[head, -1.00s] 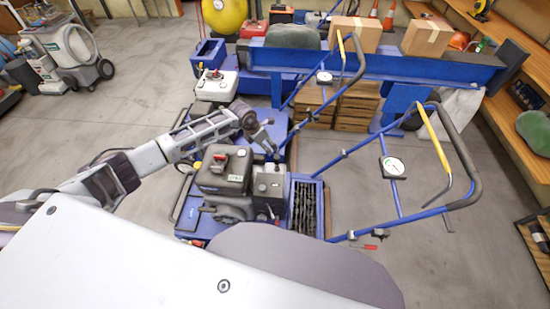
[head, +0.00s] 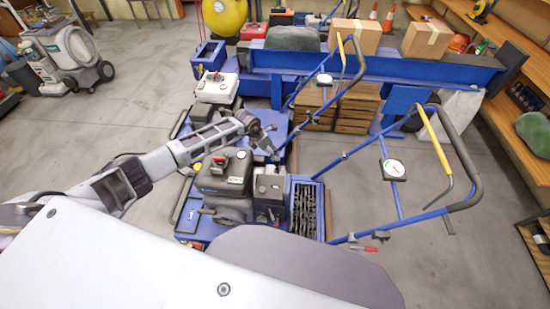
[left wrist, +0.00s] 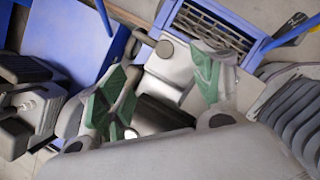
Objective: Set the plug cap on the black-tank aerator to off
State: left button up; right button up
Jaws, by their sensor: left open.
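The black-tank aerator (head: 222,178) stands in front of me, with a dark tank and a red knob on top. A grey engine box (head: 269,188) sits on its right side, with a small dark part on top. I cannot tell for sure which part is the plug cap. My left gripper (head: 272,146) is above and just behind this box, pointing down, apart from it. My right gripper is not in view.
A white-tank aerator (head: 215,86) stands behind. Blue handlebars with a gauge (head: 394,168) rise at the right. A blue beam (head: 380,68), wooden crates (head: 356,108) and cardboard boxes (head: 426,38) are further back.

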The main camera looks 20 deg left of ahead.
pick_arm(q)
jog(key=shift+b+x, duration=0.75)
jog(key=shift+x, duration=4.05)
jog(key=shift+w+f, duration=0.1)
jog(key=shift+w, duration=0.05)
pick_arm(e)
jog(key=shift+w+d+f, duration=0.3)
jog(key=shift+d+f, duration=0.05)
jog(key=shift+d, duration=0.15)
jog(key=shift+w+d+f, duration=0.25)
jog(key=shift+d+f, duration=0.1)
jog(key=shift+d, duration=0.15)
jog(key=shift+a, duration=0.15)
